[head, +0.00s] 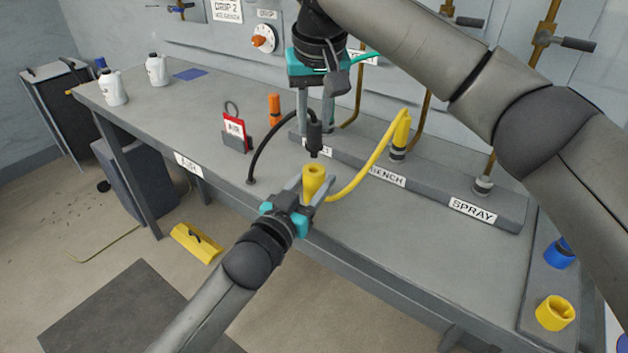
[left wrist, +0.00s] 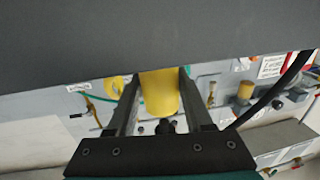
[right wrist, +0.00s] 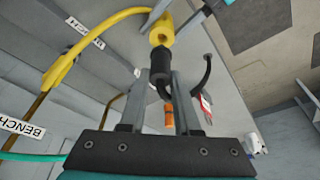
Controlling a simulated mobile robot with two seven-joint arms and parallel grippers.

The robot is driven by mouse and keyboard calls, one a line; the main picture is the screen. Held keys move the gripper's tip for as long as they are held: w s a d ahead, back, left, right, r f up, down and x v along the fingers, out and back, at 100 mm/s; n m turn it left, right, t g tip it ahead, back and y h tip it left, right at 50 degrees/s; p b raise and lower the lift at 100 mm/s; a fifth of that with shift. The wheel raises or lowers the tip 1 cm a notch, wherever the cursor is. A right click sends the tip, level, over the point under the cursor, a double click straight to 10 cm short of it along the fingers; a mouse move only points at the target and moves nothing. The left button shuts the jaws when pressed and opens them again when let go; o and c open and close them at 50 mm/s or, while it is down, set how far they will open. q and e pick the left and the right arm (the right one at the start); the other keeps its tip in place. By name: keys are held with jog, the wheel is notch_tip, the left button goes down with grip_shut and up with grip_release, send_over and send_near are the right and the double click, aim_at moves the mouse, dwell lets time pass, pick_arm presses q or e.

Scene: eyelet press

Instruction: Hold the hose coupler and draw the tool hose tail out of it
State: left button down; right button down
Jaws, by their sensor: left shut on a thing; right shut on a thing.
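The yellow hose coupler (head: 313,184) is upright above the bench's front edge. My left gripper (head: 304,190) is shut on it, and it shows between the fingers in the left wrist view (left wrist: 160,98). The black tool hose tail (head: 315,138) points down just above the coupler, with a small gap between its tip and the open mouth. My right gripper (head: 316,112) is shut on the tail from above. In the right wrist view the tail (right wrist: 160,66) stands between the fingertips, with the coupler (right wrist: 162,32) beyond it, showing its hole.
A black hose (head: 264,147) arcs from the tail to the bench (head: 205,120). A yellow hose (head: 372,160) runs from the coupler toward a post on the grey rail (head: 430,192).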

pick_arm(q)
jog(key=shift+f, duration=0.1)
pick_arm(e)
jog(key=shift+r, duration=1.05)
pick_arm(q)
jog(key=shift+c, duration=1.1)
grip_release()
jog(key=v, duration=1.2)
